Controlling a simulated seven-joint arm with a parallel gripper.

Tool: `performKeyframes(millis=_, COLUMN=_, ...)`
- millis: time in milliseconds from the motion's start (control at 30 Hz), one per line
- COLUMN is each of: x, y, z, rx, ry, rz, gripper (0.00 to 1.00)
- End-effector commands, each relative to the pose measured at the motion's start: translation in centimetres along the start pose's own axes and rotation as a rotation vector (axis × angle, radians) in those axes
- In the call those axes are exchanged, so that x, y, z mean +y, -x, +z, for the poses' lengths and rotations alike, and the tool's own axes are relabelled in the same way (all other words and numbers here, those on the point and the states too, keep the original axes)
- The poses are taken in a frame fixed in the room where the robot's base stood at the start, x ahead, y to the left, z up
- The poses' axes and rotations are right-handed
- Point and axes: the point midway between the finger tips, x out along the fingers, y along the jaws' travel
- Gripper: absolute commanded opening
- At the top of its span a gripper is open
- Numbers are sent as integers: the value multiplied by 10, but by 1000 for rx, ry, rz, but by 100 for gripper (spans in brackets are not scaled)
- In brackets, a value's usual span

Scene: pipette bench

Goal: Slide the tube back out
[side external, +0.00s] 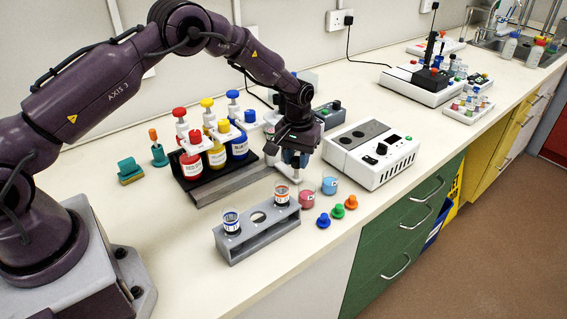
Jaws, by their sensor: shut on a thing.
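My gripper (292,160) points down near the middle of the bench, behind the right end of the grey rack. It is shut on a tube, which its fingers mostly hide; a bluish part shows between them. A small pale piece (287,172) shows just under the fingers; I cannot tell whether the tube is inside it or above it. The rack's middle hole (258,217) is empty.
Red, yellow and blue bottles (216,157) stand in a black holder left of my gripper. A white instrument (371,153) stands to the right. Pink (307,199) and blue (330,186) pots and several coloured caps (337,211) lie near the front edge. The front left bench is clear.

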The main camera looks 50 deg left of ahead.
Motion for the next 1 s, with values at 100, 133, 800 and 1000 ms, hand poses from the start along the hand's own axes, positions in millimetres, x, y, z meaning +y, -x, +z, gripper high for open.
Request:
performKeyframes(millis=100, x=5, y=0, z=-9, rx=3, ry=1, rz=1, gripper=0)
performKeyframes(millis=133, x=6, y=0, z=-10, rx=4, ry=1, rz=2, gripper=0)
performKeyframes(millis=800, x=9, y=1, z=-17, rx=8, ry=-1, rz=4, gripper=54)
performKeyframes(millis=1000, x=8, y=0, z=-16, rx=4, ry=0, rz=2, gripper=55)
